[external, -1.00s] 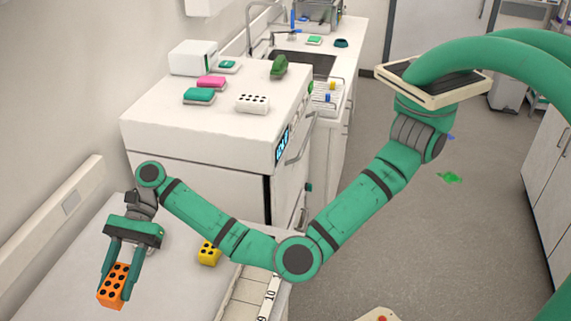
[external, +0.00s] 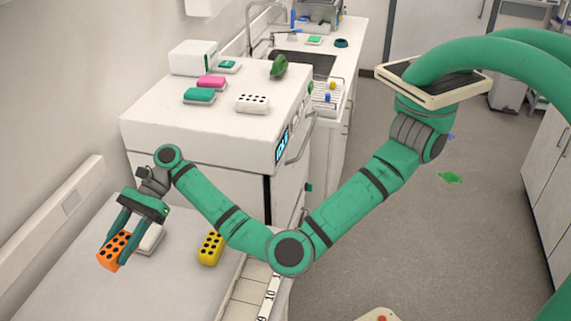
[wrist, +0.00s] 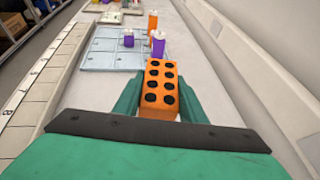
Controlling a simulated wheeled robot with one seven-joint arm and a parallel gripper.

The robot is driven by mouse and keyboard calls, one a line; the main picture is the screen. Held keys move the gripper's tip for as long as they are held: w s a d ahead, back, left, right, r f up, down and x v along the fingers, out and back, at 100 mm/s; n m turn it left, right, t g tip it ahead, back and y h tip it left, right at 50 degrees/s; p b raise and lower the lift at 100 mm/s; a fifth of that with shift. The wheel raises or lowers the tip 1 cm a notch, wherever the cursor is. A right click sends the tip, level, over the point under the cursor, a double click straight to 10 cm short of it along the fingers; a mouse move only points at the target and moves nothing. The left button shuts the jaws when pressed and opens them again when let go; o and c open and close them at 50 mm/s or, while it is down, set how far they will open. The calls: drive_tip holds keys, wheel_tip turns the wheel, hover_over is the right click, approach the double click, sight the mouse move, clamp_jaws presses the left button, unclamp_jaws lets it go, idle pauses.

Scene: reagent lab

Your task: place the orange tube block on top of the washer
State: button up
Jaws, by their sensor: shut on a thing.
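The orange tube block (external: 115,251) with black holes is held between the two fingers of my gripper (external: 118,238), above the near counter at the lower left. In the wrist view the orange block (wrist: 160,88) sits between the green fingers of my gripper (wrist: 158,98), its holed face towards the camera. The washer (external: 200,132) is the large white box-shaped machine behind my forearm, with a lit display on its right side. Its top stands higher than the counter and carries several items.
On the washer top are a white holed block (external: 253,103), a teal sponge-like item (external: 199,96), a pink one (external: 211,82), a white box (external: 193,58) and a green object (external: 278,66). A yellow block (external: 211,248) stands on the counter. The washer top's front left is clear.

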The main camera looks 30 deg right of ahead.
sight(137, 289)
wheel_tip(137, 289, down, 15)
drive_tip(key=shift+r, duration=0.2)
idle(0.3)
drive_tip(key=o, duration=1.4)
drive_tip(key=shift+c, duration=0.2)
drive_tip(key=shift+f, duration=0.25)
drive_tip(key=shift+o, duration=0.4)
drive_tip(key=shift+v, duration=2.55)
